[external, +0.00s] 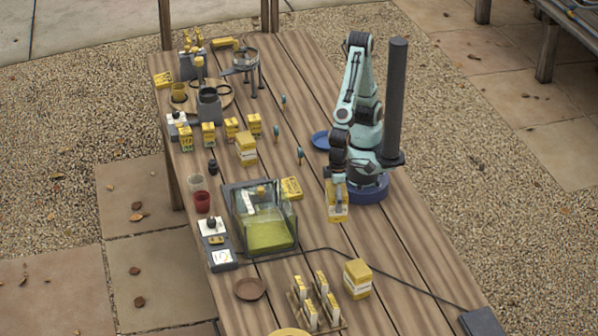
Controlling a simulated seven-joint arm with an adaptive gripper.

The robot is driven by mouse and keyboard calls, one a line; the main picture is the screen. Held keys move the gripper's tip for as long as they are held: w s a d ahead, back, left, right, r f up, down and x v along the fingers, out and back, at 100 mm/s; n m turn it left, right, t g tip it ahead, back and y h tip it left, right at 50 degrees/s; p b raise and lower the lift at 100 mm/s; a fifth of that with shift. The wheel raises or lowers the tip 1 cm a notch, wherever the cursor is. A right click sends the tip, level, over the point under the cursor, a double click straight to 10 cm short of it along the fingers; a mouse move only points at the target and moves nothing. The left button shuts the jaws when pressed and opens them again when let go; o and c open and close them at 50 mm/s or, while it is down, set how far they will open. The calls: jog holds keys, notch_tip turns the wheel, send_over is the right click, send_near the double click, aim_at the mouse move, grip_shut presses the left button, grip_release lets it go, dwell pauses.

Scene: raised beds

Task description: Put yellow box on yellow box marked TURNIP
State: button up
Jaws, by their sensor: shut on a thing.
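My gripper (338,188) points down on the right of the table, in front of my arm's base. It is shut on a yellow box (338,213) with a pale lower part. I cannot tell whether the held box touches the table. A larger yellow box with a pale label band (357,280) stands nearer the front, below my gripper in the picture. A similar yellow box (246,150) stands further back on the left. The print on the boxes is too small to read, so I cannot tell which is marked TURNIP.
A clear-walled case with a green floor (268,232) stands left of my gripper, with a yellow packet (291,188) beside it. A rack of yellow packets (318,304) is at the front. A dark cable (400,283) crosses the table. A blue plate (321,140) lies behind.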

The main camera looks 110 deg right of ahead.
jog(key=s+a+r+n, duration=0.2)
jog(key=s+r, duration=0.4)
jog(key=s, duration=0.1)
send_near(359, 268)
jog(key=shift+s+d+f, duration=0.1)
jog(key=shift+d, duration=0.2)
jog(key=shift+a+f, duration=0.15)
jog(key=shift+f, duration=0.05)
jog(key=shift+a+f, duration=0.15)
jog(key=shift+f, duration=1.6)
jog(key=o, duration=1.2)
jog(key=shift+f, duration=0.15)
